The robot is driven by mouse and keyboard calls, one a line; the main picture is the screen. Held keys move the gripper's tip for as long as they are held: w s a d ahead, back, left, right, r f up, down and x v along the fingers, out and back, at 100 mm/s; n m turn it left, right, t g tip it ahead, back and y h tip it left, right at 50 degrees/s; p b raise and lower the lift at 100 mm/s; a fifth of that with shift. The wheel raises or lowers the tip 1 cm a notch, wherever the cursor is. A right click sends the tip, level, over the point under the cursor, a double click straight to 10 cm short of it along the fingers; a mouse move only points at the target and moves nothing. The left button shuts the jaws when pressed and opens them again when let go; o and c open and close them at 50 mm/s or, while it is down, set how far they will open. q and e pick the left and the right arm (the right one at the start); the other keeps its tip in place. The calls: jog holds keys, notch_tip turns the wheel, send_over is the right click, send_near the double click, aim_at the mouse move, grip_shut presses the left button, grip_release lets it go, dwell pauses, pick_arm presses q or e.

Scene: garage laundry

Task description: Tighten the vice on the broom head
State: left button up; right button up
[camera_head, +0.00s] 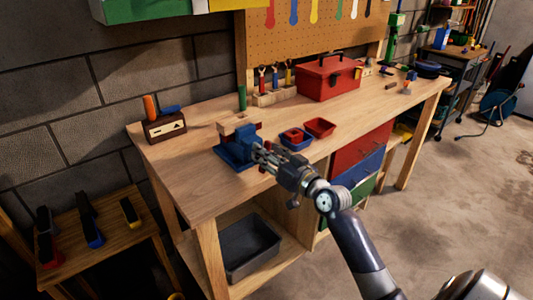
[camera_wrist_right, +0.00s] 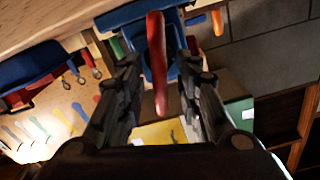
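The blue vice (camera_head: 238,149) is mounted at the front edge of the workbench. A pale wooden block, which looks like the broom head (camera_head: 232,124), sits at the top of the vice; I cannot tell how tightly the jaws hold it. My right gripper (camera_head: 262,156) is at the front of the vice. In the right wrist view, the vice's red handle bar (camera_wrist_right: 157,62) lies between the two fingers of my right gripper (camera_wrist_right: 160,75). Gaps show on both sides of the bar, so the fingers are open around it. My left gripper is out of view.
On the workbench (camera_head: 200,180) stand a wooden box (camera_head: 165,127) to the left, small red and blue bins (camera_head: 320,127) just right of the vice, and a red toolbox (camera_head: 328,77) behind. A lower stool-like table (camera_head: 110,245) stands at the left. Floor is clear at the right.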

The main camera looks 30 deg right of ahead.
jog(key=s, duration=1.2)
jog(key=shift+d, duration=0.45)
